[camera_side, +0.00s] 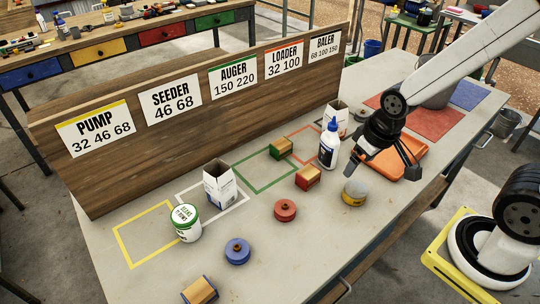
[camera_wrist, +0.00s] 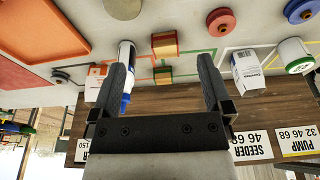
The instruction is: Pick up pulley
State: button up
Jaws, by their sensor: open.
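Several round pulley-like discs lie on the bench. A blue one (camera_side: 237,251) is at the front, a red one (camera_side: 285,210) right of it, and a yellow-and-grey one (camera_side: 354,192) further right. In the wrist view the red (camera_wrist: 220,21) and blue (camera_wrist: 302,10) discs are at the top, and a grey disc (camera_wrist: 122,8) is cut by the top edge. Another grey disc (camera_wrist: 60,78) is at the left. My gripper (camera_side: 382,170) is open and empty above the bench, near the yellow-and-grey disc and the orange tray. In the wrist view its fingers (camera_wrist: 163,64) are spread.
A white bottle (camera_side: 328,148), a carton (camera_side: 219,186), a white tin (camera_side: 186,224) and two-coloured blocks (camera_side: 308,178) stand on the bench. The orange tray (camera_side: 408,166) lies beneath my arm. A wooden label board (camera_side: 130,160) runs along the back.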

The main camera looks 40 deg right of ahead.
jog(key=m+g+y, duration=0.3)
jog(key=m+y, duration=0.6)
jog(key=m, duration=0.8)
send_near(286, 204)
jog(key=shift+s+a+f, duration=0.55)
jog(key=shift+a+f, duration=0.2)
jog(key=shift+a, duration=0.05)
jog(key=shift+w+a+f, duration=0.1)
jog(key=shift+w+f, duration=0.15)
jog(key=shift+w, duration=0.15)
jog(key=shift+x, duration=3.85)
jog(key=c, duration=1.1)
jog(key=shift+r, duration=0.1)
jog(key=shift+c, duration=0.2)
